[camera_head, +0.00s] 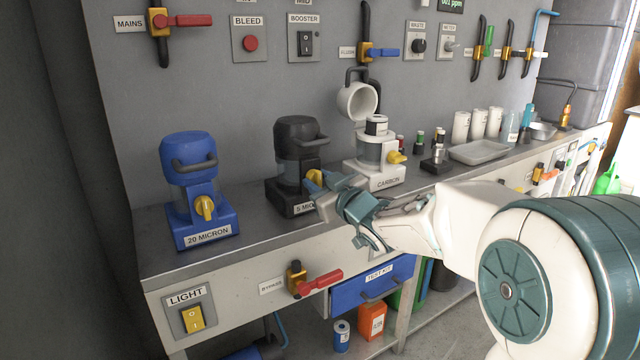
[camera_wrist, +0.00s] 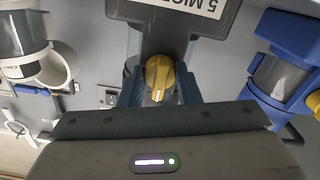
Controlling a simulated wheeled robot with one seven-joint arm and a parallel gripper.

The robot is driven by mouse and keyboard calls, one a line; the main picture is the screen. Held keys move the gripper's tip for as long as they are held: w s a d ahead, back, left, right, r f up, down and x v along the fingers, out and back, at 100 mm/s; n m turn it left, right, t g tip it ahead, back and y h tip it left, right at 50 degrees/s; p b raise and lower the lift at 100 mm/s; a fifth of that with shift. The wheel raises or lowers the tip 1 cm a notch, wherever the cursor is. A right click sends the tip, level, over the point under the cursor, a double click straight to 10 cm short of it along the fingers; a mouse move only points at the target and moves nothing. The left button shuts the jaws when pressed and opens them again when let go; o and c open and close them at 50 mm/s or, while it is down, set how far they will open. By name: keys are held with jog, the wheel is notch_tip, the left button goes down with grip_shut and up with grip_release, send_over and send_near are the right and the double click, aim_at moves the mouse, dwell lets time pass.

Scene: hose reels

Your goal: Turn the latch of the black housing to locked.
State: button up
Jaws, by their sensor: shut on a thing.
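The black housing (camera_head: 290,172) stands on the bench between a blue and a white one, with a "5 MIC..." label partly covered by my gripper. Its yellow latch (camera_head: 314,176) is on the front and mostly hidden there by my fingers. In the wrist view the latch (camera_wrist: 160,72) sits between the two fingers, its narrow end with a pale mark toward the bottom of the picture. My gripper (camera_head: 318,184) is shut on the latch from the front right. It also shows in the wrist view (camera_wrist: 159,88).
The blue "20 MICRON" housing (camera_head: 188,175) stands at left, its yellow latch upright. The white "CARBON" housing (camera_head: 377,165) is close at right, its latch sideways. A red-handled bypass valve (camera_head: 318,284) juts from the bench front below.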

jog(key=o, duration=1)
jog(key=p+v, duration=0.3)
jog(key=v, duration=1.1)
jog(key=s+d+r+m+g+h+p, duration=0.35)
jog(key=d+r+m+h+p, duration=0.55)
jog(key=p, duration=0.8)
jog(key=s+r+g+p, duration=0.2)
jog(key=s+g+p, duration=0.1)
jog(key=s, duration=0.3)
jog(key=s+r+g+p, duration=0.2)
jog(key=s+r+p, duration=0.1)
jog(key=s+p, duration=0.3)
jog(key=s+d+r+m+g+h+p, duration=0.1)
jog(key=s+r+g+p, duration=0.1)
jog(key=s, duration=0.4)
jog(key=shift+s+r+g+p, duration=0.15)
jog(key=shift+r+g+p, duration=0.2)
jog(key=shift+g+p, duration=0.7)
